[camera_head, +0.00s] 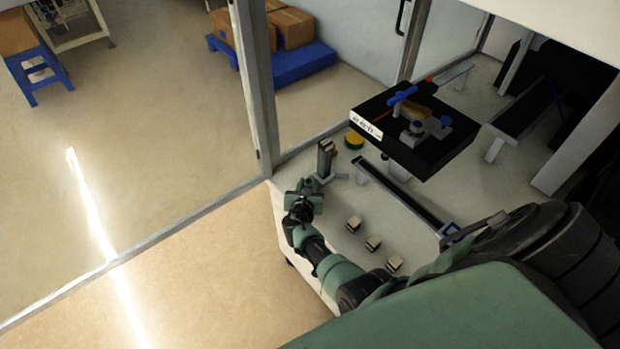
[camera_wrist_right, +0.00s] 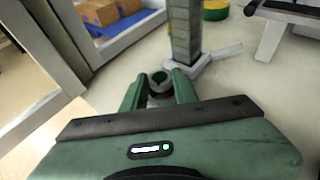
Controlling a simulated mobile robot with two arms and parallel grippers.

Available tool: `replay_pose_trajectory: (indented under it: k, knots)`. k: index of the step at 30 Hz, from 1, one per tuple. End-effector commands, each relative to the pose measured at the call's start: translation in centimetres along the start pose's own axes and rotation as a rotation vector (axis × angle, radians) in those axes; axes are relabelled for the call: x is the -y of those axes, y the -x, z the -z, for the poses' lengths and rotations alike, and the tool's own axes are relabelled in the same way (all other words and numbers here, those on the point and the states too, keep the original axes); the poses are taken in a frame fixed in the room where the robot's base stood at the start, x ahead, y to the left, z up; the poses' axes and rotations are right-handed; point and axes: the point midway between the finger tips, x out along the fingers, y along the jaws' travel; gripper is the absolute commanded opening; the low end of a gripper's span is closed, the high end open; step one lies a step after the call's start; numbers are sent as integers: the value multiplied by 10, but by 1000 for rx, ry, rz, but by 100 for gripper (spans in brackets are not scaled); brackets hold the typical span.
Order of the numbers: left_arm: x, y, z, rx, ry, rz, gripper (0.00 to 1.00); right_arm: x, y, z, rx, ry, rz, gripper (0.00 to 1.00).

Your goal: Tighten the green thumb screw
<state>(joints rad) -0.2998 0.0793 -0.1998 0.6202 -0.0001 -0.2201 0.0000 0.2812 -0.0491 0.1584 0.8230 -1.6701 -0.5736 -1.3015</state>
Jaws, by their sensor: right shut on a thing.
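My right gripper (camera_head: 307,186) is low over the white table, just in front of the post, which also shows in the head view (camera_head: 325,158). In the wrist view its two green fingers are on either side of the knob and shut on it. In the head view the screw is hidden by the gripper. My left gripper is not in view.
Several small pale blocks (camera_head: 372,243) stand in a row on the white table (camera_head: 340,210). A dark rail (camera_head: 398,192) lies to the right. A black platform (camera_head: 440,150) with blue and grey parts is behind it. A yellow-green round thing (camera_head: 354,140) sits beyond the post.

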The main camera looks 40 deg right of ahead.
Motion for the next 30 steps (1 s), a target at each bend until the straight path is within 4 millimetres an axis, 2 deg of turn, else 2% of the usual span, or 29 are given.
replay_pose_trajectory:
  k: [1, 15, 21, 30]
  knots:
    - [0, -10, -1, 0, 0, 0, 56, -5, -2, 5, -1, -20, 39, 0]
    - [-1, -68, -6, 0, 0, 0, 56, -12, -5, 4, 2, -158, 377, 0]
    - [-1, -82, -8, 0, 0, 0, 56, -12, -5, 2, 2, -190, 455, 0]
    - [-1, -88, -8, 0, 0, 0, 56, -12, -4, -1, 1, -208, 498, 0]
